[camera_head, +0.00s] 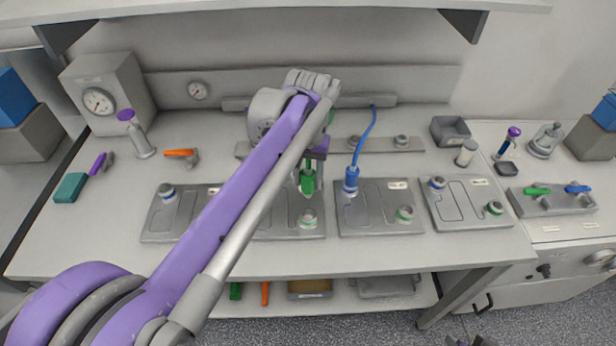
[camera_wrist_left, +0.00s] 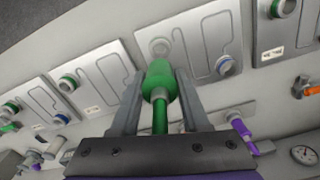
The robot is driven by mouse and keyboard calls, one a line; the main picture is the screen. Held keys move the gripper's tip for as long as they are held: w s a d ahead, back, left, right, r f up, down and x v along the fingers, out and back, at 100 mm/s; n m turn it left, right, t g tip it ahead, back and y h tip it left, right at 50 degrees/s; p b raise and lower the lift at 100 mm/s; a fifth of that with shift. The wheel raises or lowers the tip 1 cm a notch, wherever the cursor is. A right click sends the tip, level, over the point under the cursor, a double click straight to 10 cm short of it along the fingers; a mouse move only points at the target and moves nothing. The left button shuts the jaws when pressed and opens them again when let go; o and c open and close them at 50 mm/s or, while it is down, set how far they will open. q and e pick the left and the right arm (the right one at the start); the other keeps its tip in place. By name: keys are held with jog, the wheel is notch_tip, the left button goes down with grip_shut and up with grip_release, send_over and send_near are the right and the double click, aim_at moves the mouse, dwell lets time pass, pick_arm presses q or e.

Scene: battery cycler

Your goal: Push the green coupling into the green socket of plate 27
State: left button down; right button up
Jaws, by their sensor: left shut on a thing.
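My left gripper (camera_head: 312,160) is shut on the green coupling (camera_head: 308,182), which hangs upright with its pale tip down. The coupling also shows between the two fingers in the left wrist view (camera_wrist_left: 158,82). A green-ringed socket (camera_head: 308,218) lies on the front right of the second plate from the left (camera_head: 285,233), just below the coupling's tip. A small gap seems to separate them; I cannot tell the exact alignment. My left arm covers much of that plate. The number labels are too small to read. Only dark tips, probably my right gripper (camera_head: 472,341), show at the bottom edge.
A blue coupling (camera_head: 351,180) with a blue cable stands upright on the third plate (camera_head: 380,228), close to the right of my gripper. Other plates lie at left (camera_head: 152,235) and right (camera_head: 470,222). A grey rack (camera_head: 550,206) with green and blue handles stands far right.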

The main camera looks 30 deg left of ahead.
aim_at(309, 168)
pick_arm(q)
jog(key=shift+w+r+p, duration=0.1)
jog(key=shift+r+p, duration=0.95)
jog(key=shift+r, duration=1.25)
pick_arm(e)
jog(key=r, duration=0.1)
jog(key=w+r, duration=0.1)
jog(key=r, duration=0.1)
jog(key=shift+w+r, duration=0.25)
jog(key=shift+w, duration=0.1)
pick_arm(q)
jog(key=shift+d, duration=0.1)
